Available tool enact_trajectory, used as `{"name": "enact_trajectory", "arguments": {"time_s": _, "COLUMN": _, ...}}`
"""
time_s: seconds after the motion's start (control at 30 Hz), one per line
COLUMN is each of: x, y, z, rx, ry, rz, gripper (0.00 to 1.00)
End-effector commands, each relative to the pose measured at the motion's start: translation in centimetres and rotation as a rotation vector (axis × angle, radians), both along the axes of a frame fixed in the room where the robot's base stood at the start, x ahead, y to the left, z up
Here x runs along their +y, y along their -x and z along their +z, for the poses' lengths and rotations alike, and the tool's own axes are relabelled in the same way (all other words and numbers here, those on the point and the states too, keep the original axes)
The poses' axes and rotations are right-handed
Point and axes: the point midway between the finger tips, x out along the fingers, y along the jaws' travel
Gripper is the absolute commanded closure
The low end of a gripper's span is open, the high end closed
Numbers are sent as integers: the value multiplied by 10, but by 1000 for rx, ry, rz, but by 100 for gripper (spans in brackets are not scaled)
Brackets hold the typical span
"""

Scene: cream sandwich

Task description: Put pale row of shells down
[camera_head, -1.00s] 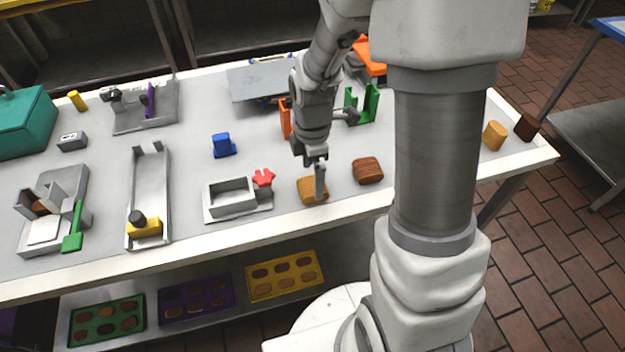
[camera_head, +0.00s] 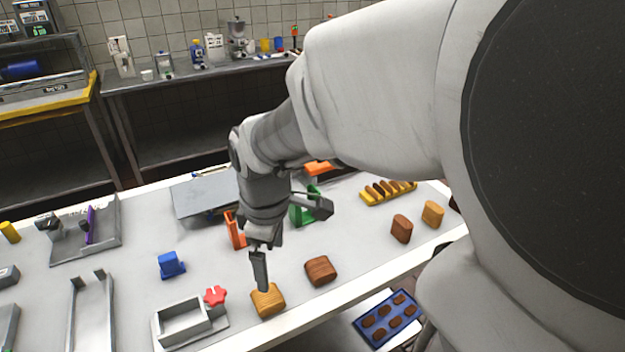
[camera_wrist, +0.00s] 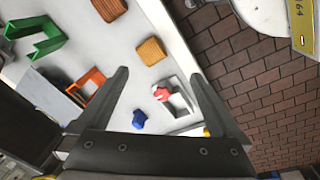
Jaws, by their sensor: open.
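A pale tan ridged row of shells (camera_head: 267,300) lies on the white table near its front edge. It also shows in the wrist view (camera_wrist: 151,50), just beyond the fingertips. My gripper (camera_head: 262,288) is over it in the head view, pointing down. In the wrist view my gripper (camera_wrist: 160,76) has its two fingers wide apart with nothing between them. A darker brown row (camera_head: 320,270) lies just to the right of the tan one. Whether a finger touches the tan row I cannot tell.
A grey open-box fixture (camera_head: 185,325) with a red knob (camera_head: 215,296) stands close left. Behind are a blue block (camera_head: 171,265), an orange bracket (camera_head: 235,229) and a green bracket (camera_head: 304,207). Another brown piece (camera_head: 401,228) and tan piece (camera_head: 433,213) stand at right.

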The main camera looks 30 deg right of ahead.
Motion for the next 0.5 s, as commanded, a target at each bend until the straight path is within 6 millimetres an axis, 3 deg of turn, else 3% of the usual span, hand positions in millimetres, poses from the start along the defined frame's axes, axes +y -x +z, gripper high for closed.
{"name": "enact_trajectory", "arguments": {"time_s": 0.03, "x": 2, "y": 7, "z": 41, "rx": -134, "ry": -8, "rz": -73, "gripper": 0}}
{"name": "enact_trajectory", "arguments": {"time_s": 0.3, "x": 2, "y": 53, "z": 77, "rx": -282, "ry": -140, "rz": -528, "gripper": 0}}
{"name": "enact_trajectory", "arguments": {"time_s": 0.5, "x": 2, "y": 77, "z": 87, "rx": -340, "ry": -241, "rz": -761, "gripper": 0}}
